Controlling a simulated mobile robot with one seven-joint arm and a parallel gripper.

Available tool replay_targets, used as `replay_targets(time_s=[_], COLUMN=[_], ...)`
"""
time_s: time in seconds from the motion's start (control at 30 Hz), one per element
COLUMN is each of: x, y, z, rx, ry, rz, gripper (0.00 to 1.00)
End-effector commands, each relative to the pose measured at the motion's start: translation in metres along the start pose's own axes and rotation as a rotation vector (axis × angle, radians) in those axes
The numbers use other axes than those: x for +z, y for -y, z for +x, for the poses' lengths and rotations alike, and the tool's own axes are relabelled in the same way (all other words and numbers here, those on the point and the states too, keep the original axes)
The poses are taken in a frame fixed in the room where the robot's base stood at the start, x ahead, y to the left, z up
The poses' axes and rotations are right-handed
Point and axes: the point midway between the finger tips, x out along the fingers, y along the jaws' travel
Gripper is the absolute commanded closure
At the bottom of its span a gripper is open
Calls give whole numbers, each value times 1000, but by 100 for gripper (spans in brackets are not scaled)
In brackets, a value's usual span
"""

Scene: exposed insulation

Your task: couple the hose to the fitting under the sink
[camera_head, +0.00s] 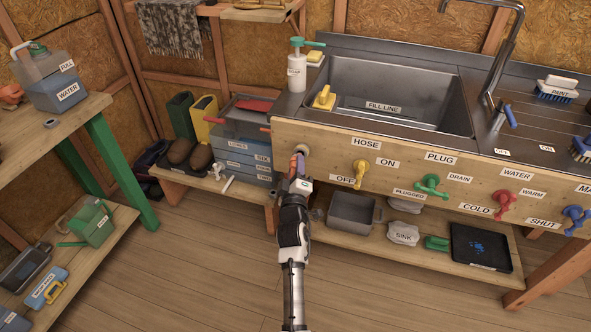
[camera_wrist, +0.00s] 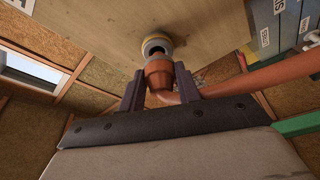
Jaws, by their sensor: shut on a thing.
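The fitting (camera_wrist: 156,44), a round grey collar with a yellow ring, sits on the wooden front panel of the sink unit. It also shows in the head view (camera_head: 303,149), left of the HOSE label. The hose (camera_wrist: 268,76) is orange-brown, with a stepped coupling end (camera_wrist: 158,72). My gripper (camera_wrist: 159,76) is shut on this end, one dark finger on each side. The end points at the fitting's mouth and is very close to it; I cannot tell whether it touches or is seated. In the head view my gripper (camera_head: 297,167) hides most of the hose.
A yellow handle (camera_head: 360,174) is right of my gripper, between ON and OFF labels. Green, red and blue handles follow along the panel. A lower shelf holds a grey bin (camera_head: 354,212). Stacked blue boxes (camera_head: 246,150) stand to the left. The floor (camera_head: 200,270) in front is clear.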

Motion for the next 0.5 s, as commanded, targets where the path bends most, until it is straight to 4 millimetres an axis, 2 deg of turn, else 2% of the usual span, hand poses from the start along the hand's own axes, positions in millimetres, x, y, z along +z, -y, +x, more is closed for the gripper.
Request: replay_targets(time_s=[0.5], x=[4], y=[0], z=[13], rx=[1], ry=[0], rz=[0], gripper=[94])
